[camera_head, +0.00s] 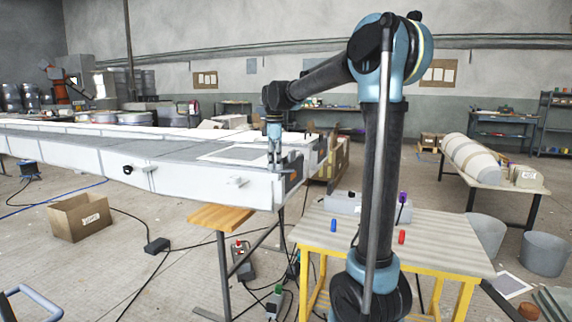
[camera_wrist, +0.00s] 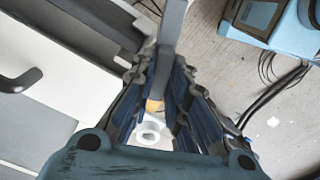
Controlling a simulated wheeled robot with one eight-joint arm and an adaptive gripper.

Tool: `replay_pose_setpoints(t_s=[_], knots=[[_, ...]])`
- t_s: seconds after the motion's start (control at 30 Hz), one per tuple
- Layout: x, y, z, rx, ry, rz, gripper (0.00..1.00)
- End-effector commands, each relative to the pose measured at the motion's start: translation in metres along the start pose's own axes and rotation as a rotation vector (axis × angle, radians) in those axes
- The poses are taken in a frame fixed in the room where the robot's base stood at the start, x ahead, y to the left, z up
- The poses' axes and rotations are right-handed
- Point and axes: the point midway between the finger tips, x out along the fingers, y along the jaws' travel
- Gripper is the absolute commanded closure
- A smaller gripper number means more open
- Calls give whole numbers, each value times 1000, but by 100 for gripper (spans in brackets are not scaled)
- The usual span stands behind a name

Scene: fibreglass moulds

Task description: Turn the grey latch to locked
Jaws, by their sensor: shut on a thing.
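The grey latch (camera_wrist: 173,28) shows in the wrist view as a flat grey bar running from the top edge down between my fingers. My gripper (camera_wrist: 162,78) is shut on it, with a finger on either side. In the head view my gripper (camera_head: 274,163) points down at the right end of the long white mould (camera_head: 200,182). There the latch is too small and covered to make out. I cannot tell its locked or unlocked position. A white ring (camera_wrist: 149,131) and a small tan part lie between the fingers in the wrist view.
A wooden-topped table with yellow legs (camera_head: 425,243) stands right of the mould, with small red, blue and purple-topped items. A black handle (camera_wrist: 20,80) is at the wrist view's left. A cardboard box (camera_head: 80,218) and cables lie on the floor.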

Motion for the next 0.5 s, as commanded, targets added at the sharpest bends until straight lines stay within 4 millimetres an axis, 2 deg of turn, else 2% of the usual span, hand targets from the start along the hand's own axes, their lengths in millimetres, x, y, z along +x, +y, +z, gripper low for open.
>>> replay_pose_setpoints(t_s=[0.1, 0.4, 0.43, 0.5], knots=[[-1, 0, -6, -21, -2, 3, 100], [-1, 0, -7, -24, -1, 4, 100], [-1, 0, -7, -24, -1, 4, 81], [-1, 0, -7, -24, -1, 3, 65]])
